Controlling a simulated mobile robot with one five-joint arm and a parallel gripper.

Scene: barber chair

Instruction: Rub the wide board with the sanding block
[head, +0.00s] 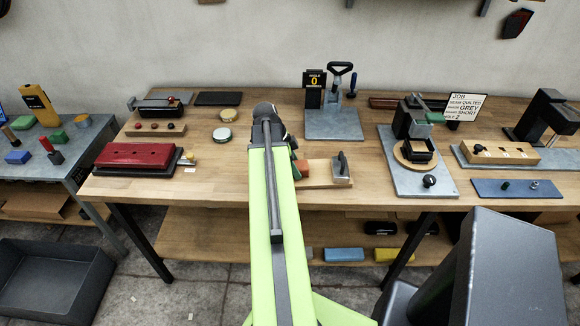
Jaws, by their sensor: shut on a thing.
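The wide board (318,175) is pale wood and lies flat near the front edge of the bench, partly hidden behind my green arm. My gripper (295,155) is at the board's left part, mostly hidden by my arm, with its fingers not clearly visible. A small reddish block (301,168), apparently the sanding block, shows just below the gripper, at the board. My gripper is shut on it. Whether the block touches the board is hard to tell. A grey metal piece with an upright dark handle (341,168) stands at the board's right end.
A wooden workbench (225,170) carries a red case (138,156) at left, a round tin (220,134), a grey press stand (333,124) behind the board and a clamp fixture (415,152) at right. Bare bench top lies left of my arm.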

